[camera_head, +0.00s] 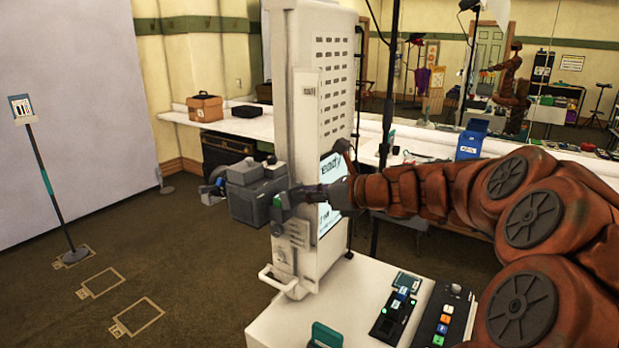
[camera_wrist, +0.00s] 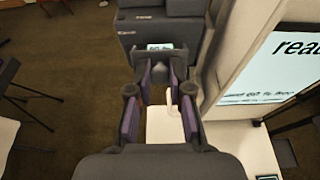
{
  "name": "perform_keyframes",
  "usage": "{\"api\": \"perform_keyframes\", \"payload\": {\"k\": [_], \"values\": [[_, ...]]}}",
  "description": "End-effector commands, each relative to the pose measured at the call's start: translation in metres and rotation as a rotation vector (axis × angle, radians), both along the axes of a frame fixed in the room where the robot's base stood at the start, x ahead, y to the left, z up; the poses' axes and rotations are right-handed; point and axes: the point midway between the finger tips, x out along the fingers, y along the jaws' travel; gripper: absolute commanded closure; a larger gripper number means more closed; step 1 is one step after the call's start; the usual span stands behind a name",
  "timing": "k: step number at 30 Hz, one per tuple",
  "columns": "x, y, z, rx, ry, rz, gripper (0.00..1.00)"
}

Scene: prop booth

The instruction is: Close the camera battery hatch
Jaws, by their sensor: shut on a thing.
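The grey camera (camera_head: 248,203) is a boxy body beside the tall white booth column. Its dark grey side also shows at the top of the wrist view (camera_wrist: 160,28), with a small pale label (camera_wrist: 160,46). My gripper (camera_head: 277,196) reaches from the right, past the front of the column, to the camera's near side. In the wrist view my gripper (camera_wrist: 160,75) has its purple-padded fingers closed around a small grey tab below the label. I cannot make out the outline of the battery hatch or how far it stands open, because the fingers cover that area.
The white column (camera_head: 321,65) with a lit screen (camera_head: 331,185) stands close beside my gripper. A white counter (camera_head: 355,290) holds several small devices. A signpost (camera_head: 47,180) stands at left. The carpet between signpost and counter is mostly clear.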

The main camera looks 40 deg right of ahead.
Motion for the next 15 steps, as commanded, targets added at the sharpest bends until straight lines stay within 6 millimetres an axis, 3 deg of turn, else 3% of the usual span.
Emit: {"api": "perform_keyframes", "payload": {"k": [1, 15], "values": [[0.001, 0.001, 0.009, -0.009, 0.023, 0.001, 1.0], [0.013, 0.005, 0.016, -0.094, 0.26, 0.002, 1.0]]}}
